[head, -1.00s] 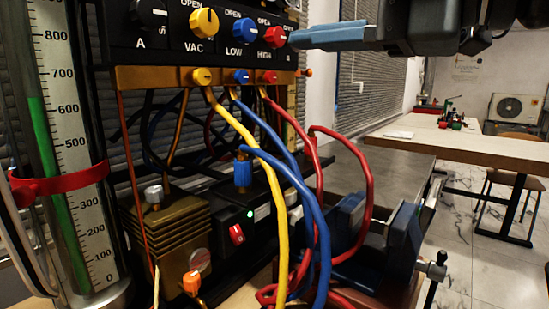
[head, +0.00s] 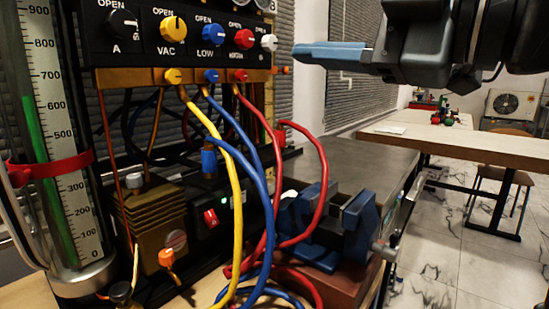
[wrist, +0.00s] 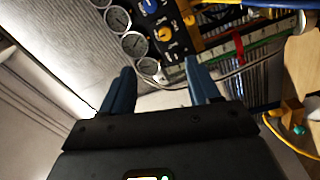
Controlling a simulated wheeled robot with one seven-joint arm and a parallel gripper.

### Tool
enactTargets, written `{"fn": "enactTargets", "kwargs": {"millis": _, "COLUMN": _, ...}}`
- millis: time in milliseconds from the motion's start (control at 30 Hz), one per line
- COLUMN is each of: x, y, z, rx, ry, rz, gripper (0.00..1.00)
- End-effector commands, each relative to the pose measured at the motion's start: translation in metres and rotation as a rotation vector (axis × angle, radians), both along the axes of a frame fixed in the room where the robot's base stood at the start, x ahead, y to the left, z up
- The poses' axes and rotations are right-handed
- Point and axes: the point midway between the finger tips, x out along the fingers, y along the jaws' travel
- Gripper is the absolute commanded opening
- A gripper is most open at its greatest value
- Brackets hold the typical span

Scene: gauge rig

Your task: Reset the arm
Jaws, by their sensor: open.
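My gripper (head: 330,54) is at the upper right of the head view, with blue fingers pointing left toward the gauge panel and empty air around them. In the wrist view, my gripper (wrist: 157,80) shows two blue fingers spread apart with nothing between them. The manifold panel (head: 135,45) has a black knob (head: 121,24), a yellow knob (head: 173,28), a blue knob (head: 211,35), a red knob (head: 244,39) and a white knob (head: 269,42). The fingers are apart from the white knob, to its right.
Yellow (head: 238,225), blue (head: 262,200) and red (head: 322,165) hoses hang below the panel. A graduated cylinder (head: 65,150) stands at left, a brown pump (head: 150,225) below. A blue vise (head: 350,225) sits on the bench. A wooden table (head: 480,145) is behind at right.

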Motion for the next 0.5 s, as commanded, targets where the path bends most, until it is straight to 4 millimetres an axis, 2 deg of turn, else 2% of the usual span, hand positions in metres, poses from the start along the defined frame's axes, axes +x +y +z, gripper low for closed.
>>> {"fn": "enactTargets", "kwargs": {"millis": 267, "x": 0.013, "y": -0.012, "z": -0.025, "rx": 0.201, "ry": 0.112, "rz": -0.034, "gripper": 0.61}}
{"fn": "enactTargets", "kwargs": {"millis": 367, "x": 0.019, "y": -0.020, "z": -0.042, "rx": 0.310, "ry": 0.175, "rz": -0.059, "gripper": 0.61}}
{"fn": "enactTargets", "kwargs": {"millis": 500, "x": 0.025, "y": -0.034, "z": -0.075, "rx": 0.478, "ry": 0.274, "rz": -0.113, "gripper": 0.61}}
